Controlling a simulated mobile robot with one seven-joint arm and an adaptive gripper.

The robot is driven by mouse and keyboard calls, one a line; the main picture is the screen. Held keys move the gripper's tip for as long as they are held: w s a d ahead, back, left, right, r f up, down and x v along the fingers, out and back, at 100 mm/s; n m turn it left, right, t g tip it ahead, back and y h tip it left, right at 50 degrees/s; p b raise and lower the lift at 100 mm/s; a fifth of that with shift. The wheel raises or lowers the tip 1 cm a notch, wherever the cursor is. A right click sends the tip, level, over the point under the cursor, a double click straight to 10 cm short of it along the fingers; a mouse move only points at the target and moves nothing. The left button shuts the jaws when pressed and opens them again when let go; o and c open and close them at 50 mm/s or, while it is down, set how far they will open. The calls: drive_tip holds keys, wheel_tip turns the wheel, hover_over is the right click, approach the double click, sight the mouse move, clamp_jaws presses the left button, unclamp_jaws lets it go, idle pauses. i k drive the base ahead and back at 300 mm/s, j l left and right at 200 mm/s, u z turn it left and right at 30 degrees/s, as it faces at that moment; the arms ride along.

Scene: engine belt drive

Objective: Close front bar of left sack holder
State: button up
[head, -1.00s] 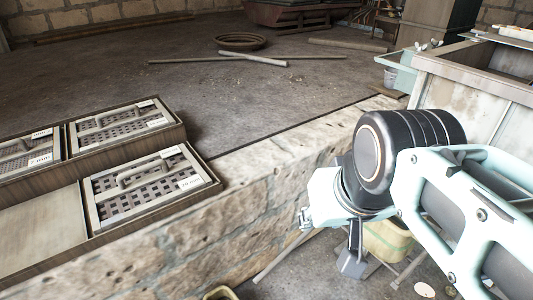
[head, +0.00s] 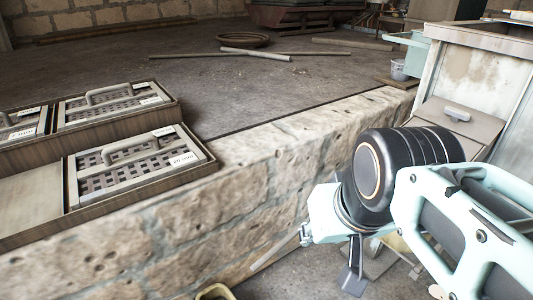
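My gripper (head: 352,280) hangs below my light-teal wrist, in front of the stone wall and above the concrete floor. Only part of it shows, a grey finger piece, and its opening cannot be judged. Behind it, a pale yellowish object with thin grey bars or legs (head: 410,262) is mostly hidden by my arm. It may be a sack holder, but I cannot make out its front bar. A tan rounded rim (head: 214,292) is cut off by the bottom edge, left of my gripper. I cannot tell which is the left sack holder.
A low stone wall (head: 235,200) runs diagonally across the middle. Wooden trays with handled sieves (head: 135,160) lie on the left. A worn metal bin (head: 475,75) stands at the right, with a handled grey panel (head: 455,122) below it. Poles (head: 255,54) lie on the floor behind.

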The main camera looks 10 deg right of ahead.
sight(258, 264)
drive_tip(key=l+u, duration=0.45)
drive_tip(key=l, duration=0.15)
drive_tip(key=j+z, duration=0.3)
drive_tip(key=k+j+z, duration=0.1)
drive_tip(key=j+z, duration=0.2)
drive_tip(key=k+z, duration=0.15)
drive_tip(key=z, duration=0.3)
drive_tip(key=k+l+z, duration=0.15)
drive_tip(key=z, duration=0.3)
